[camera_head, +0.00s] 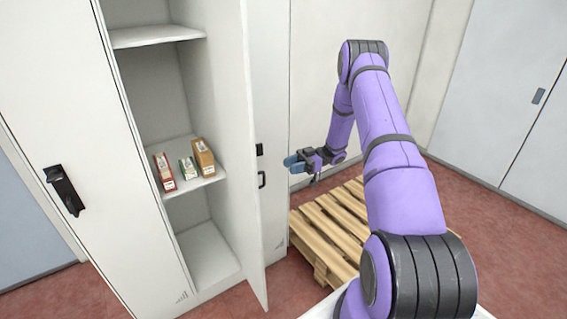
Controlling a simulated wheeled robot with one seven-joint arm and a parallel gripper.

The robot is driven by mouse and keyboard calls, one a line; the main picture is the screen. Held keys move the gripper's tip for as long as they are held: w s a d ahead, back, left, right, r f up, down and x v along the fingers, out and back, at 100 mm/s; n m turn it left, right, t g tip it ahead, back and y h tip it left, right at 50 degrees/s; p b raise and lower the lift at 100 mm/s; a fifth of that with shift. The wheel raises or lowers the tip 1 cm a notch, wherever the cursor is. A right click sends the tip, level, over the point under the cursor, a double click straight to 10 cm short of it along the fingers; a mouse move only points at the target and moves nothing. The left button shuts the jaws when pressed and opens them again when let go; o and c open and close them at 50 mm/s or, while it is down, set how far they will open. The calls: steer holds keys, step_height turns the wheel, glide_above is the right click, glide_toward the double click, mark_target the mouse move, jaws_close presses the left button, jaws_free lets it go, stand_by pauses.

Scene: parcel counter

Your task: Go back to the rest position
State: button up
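My gripper (292,162) is at the end of my purple arm, in the middle of the view, with its blue-grey fingertips pointing left. It is in the air to the right of the open locker door (238,150), close to the door's edge in the picture. I see nothing held in it, but it is too small to tell whether the fingers are apart.
An open white locker stands at left. Its middle shelf (210,181) holds a red box (164,172), a small whitish-green box (188,168) and a brown box (204,157). A wooden pallet (325,222) lies on the red floor behind my arm. Grey-white cabinets (510,90) stand at right.

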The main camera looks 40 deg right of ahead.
steer(key=shift+w, duration=0.1)
